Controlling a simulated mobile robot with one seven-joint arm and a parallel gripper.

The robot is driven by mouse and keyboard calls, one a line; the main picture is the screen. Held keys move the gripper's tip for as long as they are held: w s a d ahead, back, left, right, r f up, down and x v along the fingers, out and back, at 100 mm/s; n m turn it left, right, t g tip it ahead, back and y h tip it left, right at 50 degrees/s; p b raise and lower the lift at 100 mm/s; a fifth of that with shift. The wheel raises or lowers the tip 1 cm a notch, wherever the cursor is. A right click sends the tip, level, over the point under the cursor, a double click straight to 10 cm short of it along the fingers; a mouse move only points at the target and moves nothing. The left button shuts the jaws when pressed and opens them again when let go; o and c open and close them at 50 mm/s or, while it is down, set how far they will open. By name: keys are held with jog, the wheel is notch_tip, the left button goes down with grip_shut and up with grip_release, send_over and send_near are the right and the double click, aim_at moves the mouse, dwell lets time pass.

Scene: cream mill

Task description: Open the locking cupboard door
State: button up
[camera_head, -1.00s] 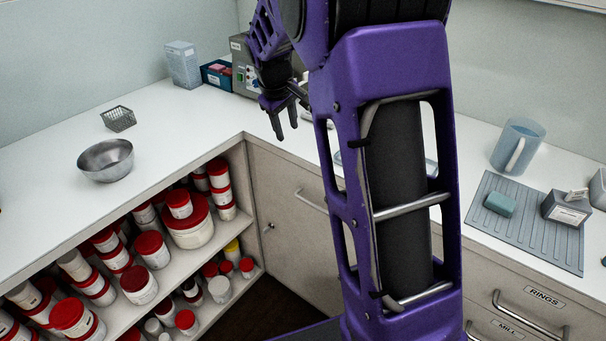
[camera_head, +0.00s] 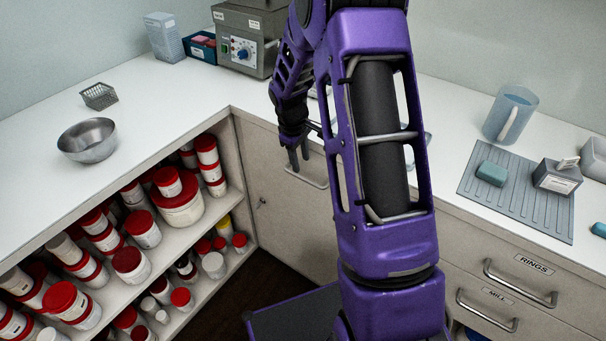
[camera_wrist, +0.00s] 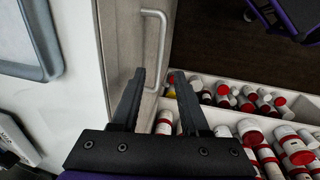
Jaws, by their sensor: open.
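The cupboard door (camera_head: 285,215) is a plain grey-beige panel under the counter at the inner corner, and it looks shut. Its bar handle (camera_head: 308,177) is near the top of the panel, and a small key or lock (camera_head: 262,203) sits at its left side. My gripper (camera_head: 299,160) is open and empty, pointing down in front of the door's upper part near the handle. My arm hides the door's right part.
Open shelves (camera_head: 185,235) with several red-lidded tubs are left of the door. The white counter holds a steel bowl (camera_head: 88,140), a wire basket (camera_head: 99,96) and a control box (camera_head: 245,42). Drawers (camera_head: 520,285) are at the right.

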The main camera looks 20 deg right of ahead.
aim_at(304, 178)
jog(key=f, duration=0.4)
jog(key=d+f, duration=0.1)
jog(key=f, duration=0.1)
jog(key=shift+w+f, duration=0.3)
jog(key=shift+w, duration=0.1)
grip_shut()
dwell(1.0)
